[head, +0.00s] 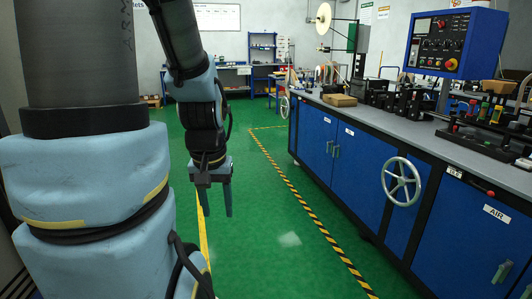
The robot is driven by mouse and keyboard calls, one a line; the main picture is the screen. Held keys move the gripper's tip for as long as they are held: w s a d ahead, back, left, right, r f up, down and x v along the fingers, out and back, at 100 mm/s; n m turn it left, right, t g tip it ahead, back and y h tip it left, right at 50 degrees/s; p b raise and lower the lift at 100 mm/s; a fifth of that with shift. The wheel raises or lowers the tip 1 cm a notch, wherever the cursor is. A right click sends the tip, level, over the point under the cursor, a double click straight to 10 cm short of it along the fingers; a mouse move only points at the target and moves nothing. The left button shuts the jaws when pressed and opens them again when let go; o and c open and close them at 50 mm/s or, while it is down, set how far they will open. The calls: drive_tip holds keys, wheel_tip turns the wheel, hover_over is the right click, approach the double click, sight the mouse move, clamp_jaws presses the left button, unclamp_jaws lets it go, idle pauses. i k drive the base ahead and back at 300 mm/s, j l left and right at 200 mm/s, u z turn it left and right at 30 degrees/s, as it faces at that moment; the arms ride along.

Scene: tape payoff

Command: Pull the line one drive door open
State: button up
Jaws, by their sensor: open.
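Blue cabinet doors line the front of the long bench on the right, and all that I see look shut. Two doors at the far end (318,138) (351,162) carry small white labels and pale handles (335,150) near their shared edge. The near door (463,245) is labelled AIR and has a handle (502,271) low on its right. The other labels are too small to read, so I cannot tell which door is the line one drive door. My gripper (215,207) is open and empty, pointing down over the green floor, left of the bench and apart from it.
A grey handwheel (402,180) juts from the bench front, with a smaller one (285,106) at the far end. A blue control box (455,43) stands above the grey benchtop (372,107). The green floor (262,200) beside the striped tape (318,217) is clear.

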sight(317, 127)
drive_tip(key=i, duration=2.85)
drive_tip(key=i+j+z, duration=0.1)
drive_tip(key=i, duration=1.35)
